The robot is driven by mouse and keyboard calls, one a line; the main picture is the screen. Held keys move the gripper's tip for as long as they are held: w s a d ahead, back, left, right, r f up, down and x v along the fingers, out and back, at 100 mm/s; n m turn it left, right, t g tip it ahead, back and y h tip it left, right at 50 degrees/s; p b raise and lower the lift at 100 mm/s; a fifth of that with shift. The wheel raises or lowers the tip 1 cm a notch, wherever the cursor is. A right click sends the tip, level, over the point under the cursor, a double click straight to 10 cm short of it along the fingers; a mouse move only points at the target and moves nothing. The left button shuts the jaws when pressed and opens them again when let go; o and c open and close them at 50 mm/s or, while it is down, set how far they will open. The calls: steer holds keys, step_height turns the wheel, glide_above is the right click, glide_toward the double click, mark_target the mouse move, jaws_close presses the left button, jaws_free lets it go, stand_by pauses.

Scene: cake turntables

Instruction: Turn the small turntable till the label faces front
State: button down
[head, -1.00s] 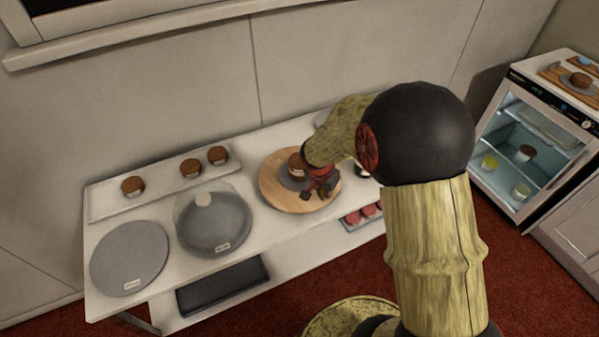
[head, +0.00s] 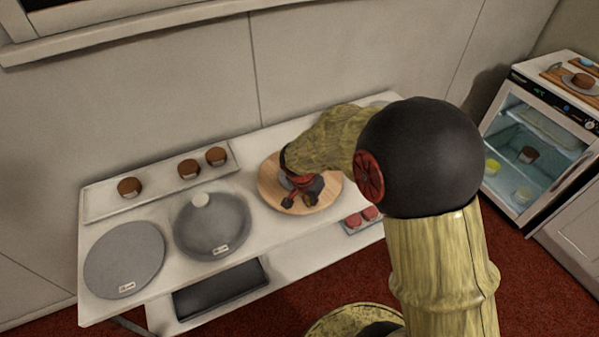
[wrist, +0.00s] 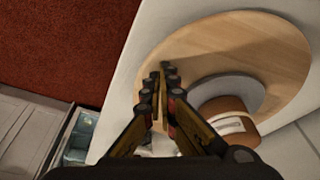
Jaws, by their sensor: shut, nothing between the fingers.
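A round wooden board (head: 330,186) lies on the white table, and a small grey disc bearing a brown cake is on it. In the wrist view the grey disc (wrist: 254,89) sits off the wooden board's centre (wrist: 200,60). The brown cake (wrist: 217,107) there has a pale label (wrist: 232,125) on its side toward the bottom of the picture. My gripper (head: 298,203) is shut and empty, pointing down over the front part of the wood. In the wrist view my fingertips (wrist: 162,75) are beside the grey disc. Contact cannot be told. My arm hides the cake in the head view.
A flat grey disc (head: 125,255) and a domed grey one (head: 212,235), both labelled, stand to the left. A tray (head: 105,203) with three small cakes lies behind them. Pink items (head: 361,217) are at lower right of the board. A glass-front fridge (head: 535,150) stands right.

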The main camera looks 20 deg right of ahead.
mark_target(301, 205)
steer(key=shift+w+a+b, duration=0.25)
steer(key=shift+a+b, duration=0.15)
steer(key=shift+a, duration=0.6)
steer(key=shift+w+a+b, duration=0.2)
steer(key=shift+a+b, duration=0.15)
steer(key=shift+a, duration=0.6)
steer(key=shift+w+a+b, duration=0.4)
steer(key=shift+w+a, duration=0.3)
steer(key=shift+a, duration=0.25)
steer(key=shift+w+a+b, duration=0.35)
steer(key=shift+w+a, duration=0.35)
steer(key=shift+a, duration=0.25)
steer(key=shift+r+p, duration=0.8)
steer(key=shift+r, duration=0.6)
steer(key=shift+r, duration=0.1)
step_height(301, 205, up, 6)
steer(key=p, duration=0.3)
